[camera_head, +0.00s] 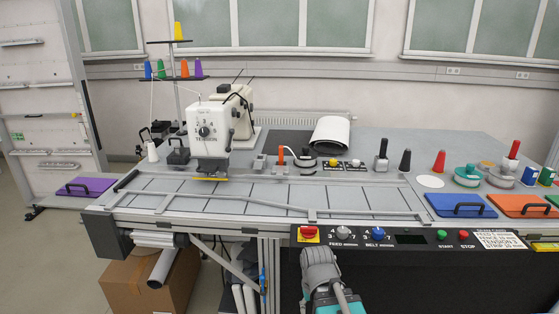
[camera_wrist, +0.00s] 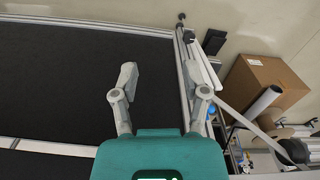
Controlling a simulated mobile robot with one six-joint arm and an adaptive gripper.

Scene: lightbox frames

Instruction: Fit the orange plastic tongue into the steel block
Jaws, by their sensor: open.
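A small upright orange piece (camera_head: 281,153), which looks like the plastic tongue, stands on the table behind the front rail in the head view. A small grey metal block (camera_head: 260,162), which may be the steel block, sits just left of it. Whether the orange piece stands in another grey part or behind it is too small to tell. My gripper (camera_wrist: 160,85) is open and empty in the wrist view, its two fingers wide apart in front of a dark panel. In the head view my arm is at the bottom centre, well in front of and below both pieces.
A white sewing machine (camera_head: 207,128) stands left of the pieces. A control panel with a red emergency button (camera_head: 309,234) runs along the front edge. Blue tray (camera_head: 432,204) and orange tray (camera_head: 498,210) lie at right. A cardboard box (camera_wrist: 258,85) stands right of my gripper.

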